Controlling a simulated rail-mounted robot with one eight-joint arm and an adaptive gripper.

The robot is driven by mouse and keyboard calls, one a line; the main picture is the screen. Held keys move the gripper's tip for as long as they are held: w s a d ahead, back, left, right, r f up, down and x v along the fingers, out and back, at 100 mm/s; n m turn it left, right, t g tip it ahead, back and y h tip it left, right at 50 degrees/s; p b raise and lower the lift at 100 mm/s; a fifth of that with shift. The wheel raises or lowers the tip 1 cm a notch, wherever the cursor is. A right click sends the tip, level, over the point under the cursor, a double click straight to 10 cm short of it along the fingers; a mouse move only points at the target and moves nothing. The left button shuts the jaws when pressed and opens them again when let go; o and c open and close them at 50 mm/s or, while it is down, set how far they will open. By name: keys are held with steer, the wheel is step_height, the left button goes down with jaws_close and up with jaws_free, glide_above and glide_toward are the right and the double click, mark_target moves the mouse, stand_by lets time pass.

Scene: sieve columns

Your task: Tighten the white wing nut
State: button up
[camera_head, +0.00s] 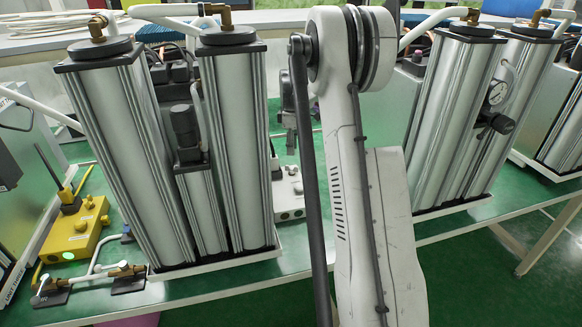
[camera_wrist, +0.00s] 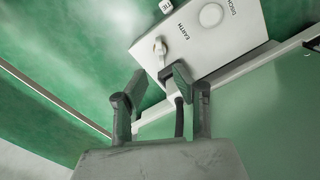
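The white wing nut (camera_wrist: 160,48) sits on the face of a white box (camera_wrist: 215,45), beside the printed word "EARTH", in the wrist view. My gripper (camera_wrist: 160,85) is open and empty. Its two dark fingers stand apart, with their tips short of the wing nut and below it in the picture. A grey post-like part at the box's edge shows between the fingers, partly hidden by the right finger. In the head view a white box (camera_head: 288,196) stands behind my arm, which covers part of it; the wing nut cannot be made out there.
Tall silver columns (camera_head: 232,150) stand left of my arm, and more columns (camera_head: 450,120) with a gauge (camera_head: 497,92) stand to the right. A yellow box (camera_head: 75,232) and brass-ended pipes (camera_head: 120,270) lie at the left on the green bench (camera_head: 200,285).

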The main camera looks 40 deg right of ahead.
mark_target(292, 169)
step_height(292, 169, down, 9)
steer(key=shift+r, duration=0.2)
stand_by(0.3)
jaws_close()
